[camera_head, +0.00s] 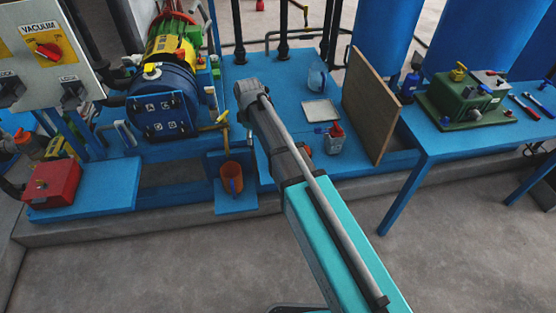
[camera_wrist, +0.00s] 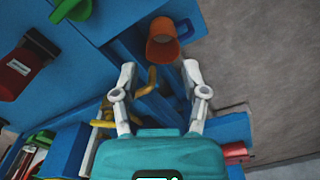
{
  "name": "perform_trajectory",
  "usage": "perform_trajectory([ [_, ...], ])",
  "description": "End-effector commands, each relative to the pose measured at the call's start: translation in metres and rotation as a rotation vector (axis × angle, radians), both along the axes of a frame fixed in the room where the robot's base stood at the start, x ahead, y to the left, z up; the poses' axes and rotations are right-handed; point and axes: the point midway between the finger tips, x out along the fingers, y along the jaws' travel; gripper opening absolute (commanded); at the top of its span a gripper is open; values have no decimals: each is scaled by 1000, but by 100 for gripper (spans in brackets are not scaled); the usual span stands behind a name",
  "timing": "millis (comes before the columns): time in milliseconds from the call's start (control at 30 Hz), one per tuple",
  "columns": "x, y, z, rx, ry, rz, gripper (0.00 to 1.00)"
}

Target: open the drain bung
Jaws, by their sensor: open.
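A yellow lever-like fitting (camera_head: 221,118) stands on the blue frame above an orange cup (camera_head: 231,178). It may be the drain bung, but I cannot tell for sure. In the wrist view a yellow bent piece (camera_wrist: 151,80) shows between the fingers of my gripper (camera_wrist: 158,70), with the orange cup (camera_wrist: 162,42) beyond the fingertips. My gripper is open, with its fingers spread wide and nothing held. I cannot tell whether a finger touches the yellow piece. In the head view my arm hides the gripper.
The dark blue vessel (camera_head: 162,100) stands left of the cup, with a red box (camera_head: 53,185) and the vacuum panel (camera_head: 45,50) further left. A brown board (camera_head: 370,105) stands upright right of my arm. A blue table (camera_head: 440,140) holds a green unit (camera_head: 466,97). The front floor is clear.

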Motion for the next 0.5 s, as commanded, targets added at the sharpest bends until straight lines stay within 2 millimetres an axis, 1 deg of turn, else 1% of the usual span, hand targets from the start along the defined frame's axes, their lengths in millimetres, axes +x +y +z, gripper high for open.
perform_trajectory([
  [33,-3,-7,-8,0,0,-21,57],
  [500,-18,-60,-42,0,0,-219,57],
])
